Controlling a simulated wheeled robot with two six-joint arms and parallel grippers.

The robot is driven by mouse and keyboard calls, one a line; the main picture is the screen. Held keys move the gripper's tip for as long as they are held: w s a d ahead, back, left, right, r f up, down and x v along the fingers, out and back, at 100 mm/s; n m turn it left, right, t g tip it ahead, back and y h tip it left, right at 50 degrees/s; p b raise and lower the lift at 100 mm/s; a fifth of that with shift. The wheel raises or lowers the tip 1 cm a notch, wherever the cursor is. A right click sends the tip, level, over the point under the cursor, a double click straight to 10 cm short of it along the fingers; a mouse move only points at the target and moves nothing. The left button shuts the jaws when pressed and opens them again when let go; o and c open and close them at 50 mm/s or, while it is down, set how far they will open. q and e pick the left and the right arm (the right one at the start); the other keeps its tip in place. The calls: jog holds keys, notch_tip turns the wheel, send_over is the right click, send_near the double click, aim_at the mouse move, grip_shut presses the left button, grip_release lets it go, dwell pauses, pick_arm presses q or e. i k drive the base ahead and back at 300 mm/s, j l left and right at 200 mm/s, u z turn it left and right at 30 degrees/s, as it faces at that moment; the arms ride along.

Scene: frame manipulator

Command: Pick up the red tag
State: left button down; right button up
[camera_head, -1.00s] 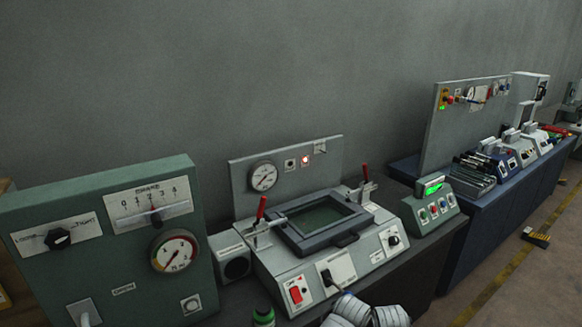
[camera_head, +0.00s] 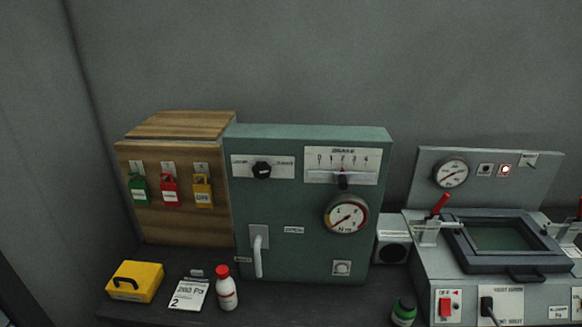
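The red tag (camera_head: 170,191) hangs on the front of a wooden box (camera_head: 185,228) at the left. It hangs between a green tag (camera_head: 138,188) on its left and a yellow tag (camera_head: 203,191) on its right. All three hang from small light plates on the wood. Neither of my grippers is in view.
A green panel box (camera_head: 310,250) with a dial, gauge and lever stands right of the wooden box. A yellow case (camera_head: 136,282), a white card (camera_head: 189,294), a red-capped white bottle (camera_head: 226,288) and a green bottle (camera_head: 404,311) stand in front. A grey machine (camera_head: 420,262) is at the right.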

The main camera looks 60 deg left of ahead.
aim_at(171, 196)
jog(key=k+u, duration=0.1)
jog(key=u, duration=2.65)
jog(key=i+j+u, duration=0.65)
